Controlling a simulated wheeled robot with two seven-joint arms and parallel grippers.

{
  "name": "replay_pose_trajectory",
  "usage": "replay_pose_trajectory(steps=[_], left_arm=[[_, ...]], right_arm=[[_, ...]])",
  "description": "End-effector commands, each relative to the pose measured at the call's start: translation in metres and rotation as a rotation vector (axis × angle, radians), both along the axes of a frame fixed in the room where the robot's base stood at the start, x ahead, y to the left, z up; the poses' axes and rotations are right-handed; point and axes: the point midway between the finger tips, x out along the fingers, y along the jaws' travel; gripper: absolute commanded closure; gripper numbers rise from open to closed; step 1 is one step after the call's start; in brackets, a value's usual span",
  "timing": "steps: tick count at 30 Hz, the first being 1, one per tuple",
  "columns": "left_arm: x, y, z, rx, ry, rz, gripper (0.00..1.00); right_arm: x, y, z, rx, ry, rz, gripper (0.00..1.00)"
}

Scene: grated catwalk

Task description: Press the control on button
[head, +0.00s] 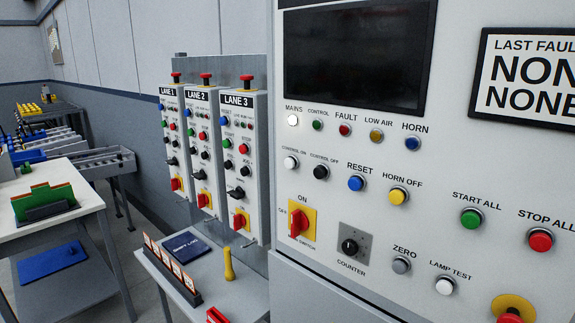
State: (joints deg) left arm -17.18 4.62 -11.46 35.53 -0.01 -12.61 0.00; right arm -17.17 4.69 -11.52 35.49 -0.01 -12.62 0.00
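The control on button (290,162) is a white round button at the left of the upper button row on the large grey panel (440,215). Its label sits just above it. The black control off button (320,172) is close to its right. Above them is the lamp row: the white mains lamp (292,120) looks bright, and the green control lamp (317,125) looks dark. Neither of my grippers shows in the head view, and nothing covers the control on button.
The blue reset button (356,183), yellow horn off button (398,195) and red main switch (299,223) are nearby. A dark screen (358,58) is above. Left stand the lane boxes (240,165) and a small table (205,290) with a yellow object (229,264).

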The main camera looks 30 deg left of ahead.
Motion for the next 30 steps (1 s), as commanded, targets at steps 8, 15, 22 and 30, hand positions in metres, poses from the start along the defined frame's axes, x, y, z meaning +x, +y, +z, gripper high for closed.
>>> replay_pose_trajectory(steps=[8,15,22,30], left_arm=[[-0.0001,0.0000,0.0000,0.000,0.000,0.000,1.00],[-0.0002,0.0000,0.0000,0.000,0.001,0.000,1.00],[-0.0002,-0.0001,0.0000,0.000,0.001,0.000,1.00],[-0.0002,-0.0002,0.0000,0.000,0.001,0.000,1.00]], right_arm=[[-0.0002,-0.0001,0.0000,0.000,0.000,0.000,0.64],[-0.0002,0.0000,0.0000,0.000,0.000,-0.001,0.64],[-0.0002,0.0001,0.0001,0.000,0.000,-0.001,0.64],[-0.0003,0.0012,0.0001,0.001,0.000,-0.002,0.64]])
